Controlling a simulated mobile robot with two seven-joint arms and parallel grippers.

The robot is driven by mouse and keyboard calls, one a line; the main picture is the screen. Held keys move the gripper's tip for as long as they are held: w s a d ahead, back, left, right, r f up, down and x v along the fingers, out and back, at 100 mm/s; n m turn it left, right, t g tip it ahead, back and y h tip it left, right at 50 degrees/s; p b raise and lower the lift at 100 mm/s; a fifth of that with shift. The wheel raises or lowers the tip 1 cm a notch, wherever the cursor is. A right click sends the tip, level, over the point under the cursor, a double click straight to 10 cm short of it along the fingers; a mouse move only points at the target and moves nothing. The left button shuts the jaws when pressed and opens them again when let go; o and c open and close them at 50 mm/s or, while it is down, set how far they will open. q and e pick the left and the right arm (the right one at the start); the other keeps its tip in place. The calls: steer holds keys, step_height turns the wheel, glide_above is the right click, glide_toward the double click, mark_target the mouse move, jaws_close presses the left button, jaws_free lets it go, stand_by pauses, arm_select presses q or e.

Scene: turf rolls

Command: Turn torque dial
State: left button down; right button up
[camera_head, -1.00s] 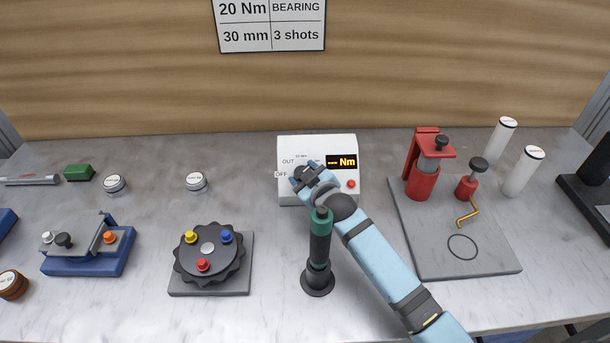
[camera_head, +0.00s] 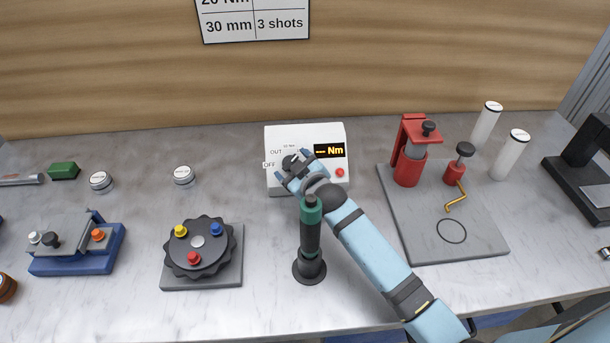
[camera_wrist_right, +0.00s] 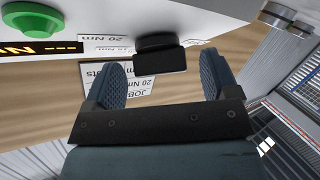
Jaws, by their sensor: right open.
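The white torque tester box (camera_head: 278,138) stands at the back middle of the bench. Its display (camera_head: 329,151) shows dashes and Nm. The dark torque dial (camera_head: 290,161) is on its front face, near the OUT and OFF labels. My right gripper (camera_head: 292,170) is open at the dial, partly covering it. In the right wrist view the dial (camera_wrist_right: 158,54) shows as a black knob between the two spread fingers (camera_wrist_right: 162,88), with a gap on each side. My left gripper is not in view.
A green-topped black screwdriver (camera_head: 310,245) stands upright close beside my right forearm. A red press (camera_head: 408,165) on a grey plate is to the right. A black indexing disc (camera_head: 216,262) and a blue fixture (camera_head: 75,262) are to the left. A red button (camera_head: 340,172) is on the box.

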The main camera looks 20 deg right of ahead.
steer(key=v, duration=1.3)
steer(key=shift+b, duration=0.45)
